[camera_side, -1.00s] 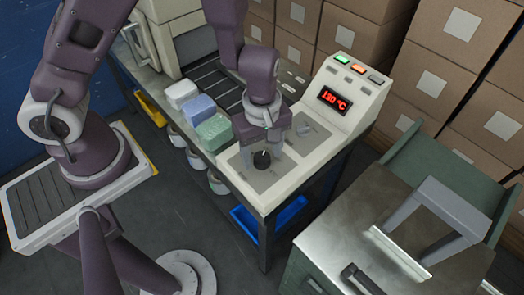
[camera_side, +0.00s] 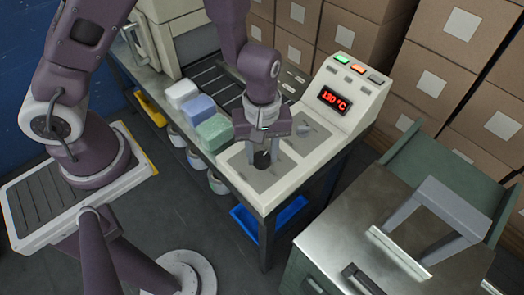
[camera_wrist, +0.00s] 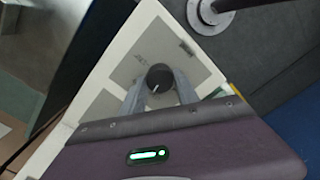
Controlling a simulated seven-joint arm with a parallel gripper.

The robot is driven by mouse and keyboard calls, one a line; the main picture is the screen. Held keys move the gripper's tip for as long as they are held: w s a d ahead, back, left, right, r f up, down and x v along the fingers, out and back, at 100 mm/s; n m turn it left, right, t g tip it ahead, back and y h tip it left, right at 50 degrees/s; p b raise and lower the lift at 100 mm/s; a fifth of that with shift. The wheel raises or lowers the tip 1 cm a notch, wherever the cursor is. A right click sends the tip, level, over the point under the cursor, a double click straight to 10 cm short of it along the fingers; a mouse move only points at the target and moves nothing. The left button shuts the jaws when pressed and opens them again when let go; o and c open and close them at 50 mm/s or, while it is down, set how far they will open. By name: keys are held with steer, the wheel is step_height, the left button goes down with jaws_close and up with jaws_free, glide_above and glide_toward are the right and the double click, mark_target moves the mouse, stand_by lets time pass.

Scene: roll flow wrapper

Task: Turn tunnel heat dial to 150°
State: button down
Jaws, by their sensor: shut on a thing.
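The black heat dial (camera_side: 262,160) sits on a grey plate (camera_side: 246,177) at the near end of the machine's panel. The red display (camera_side: 334,100) on the sloped console reads what looks like 130 °C.
A second grey plate with a knob (camera_side: 306,130) lies beside my gripper, towards the console. Buttons (camera_side: 359,69) top the console. White, blue and green blocks (camera_side: 214,132) stand at the left edge. A steel-topped cabinet (camera_side: 390,215) stands to the right.

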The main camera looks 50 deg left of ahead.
mark_target(262, 157)
steer(key=m, duration=0.4)
steer(key=shift+m, duration=2.1)
steer(key=c, duration=0.9)
jaws_free()
steer(key=shift+r, duration=0.15)
step_height(262, 157, up, 7)
steer(key=shift+f, duration=0.1)
